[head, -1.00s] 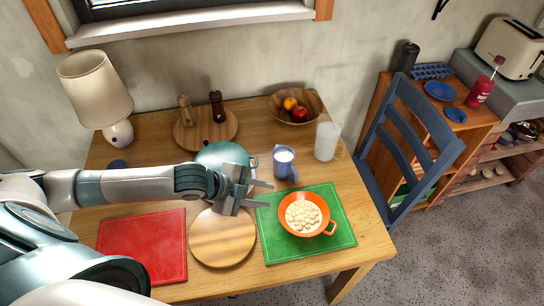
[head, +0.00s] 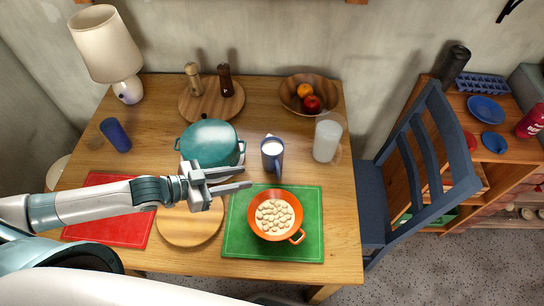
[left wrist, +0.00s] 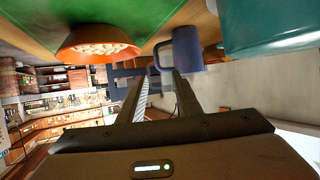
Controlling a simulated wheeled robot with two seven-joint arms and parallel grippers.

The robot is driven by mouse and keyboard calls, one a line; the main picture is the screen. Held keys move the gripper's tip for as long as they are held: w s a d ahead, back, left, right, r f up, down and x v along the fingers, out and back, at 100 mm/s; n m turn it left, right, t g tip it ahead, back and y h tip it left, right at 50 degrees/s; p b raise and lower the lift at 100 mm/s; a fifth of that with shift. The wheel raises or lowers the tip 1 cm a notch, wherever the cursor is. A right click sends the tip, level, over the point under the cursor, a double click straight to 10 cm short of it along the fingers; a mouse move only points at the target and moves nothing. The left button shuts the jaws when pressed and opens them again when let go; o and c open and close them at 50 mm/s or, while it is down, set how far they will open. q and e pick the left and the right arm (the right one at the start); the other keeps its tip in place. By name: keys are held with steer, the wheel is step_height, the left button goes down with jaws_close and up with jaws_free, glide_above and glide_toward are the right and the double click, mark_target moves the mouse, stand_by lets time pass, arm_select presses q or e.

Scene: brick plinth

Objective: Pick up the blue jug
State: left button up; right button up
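The blue jug (head: 272,155) stands upright on the wooden table, right of the teal pot, with pale contents showing at its top. In the left wrist view the jug (left wrist: 187,50) appears upside down, just beyond the fingertips. My left gripper (head: 247,178) is in front and to the left of the jug, with its fingers pointing right. The left gripper (left wrist: 158,77) is open, its two fingers apart and nothing held between them. My right gripper is in neither view.
The teal pot (head: 208,142) stands close left of the jug. An orange pan (head: 252,224) of pale round pieces sits on the green board (head: 240,246) in front. A frosted cup (head: 327,138) is on the right; a fruit bowl (head: 290,100) is behind.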

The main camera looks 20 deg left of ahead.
mark_target(274, 162)
arm_select(q)
steer(key=shift+a, duration=0.2)
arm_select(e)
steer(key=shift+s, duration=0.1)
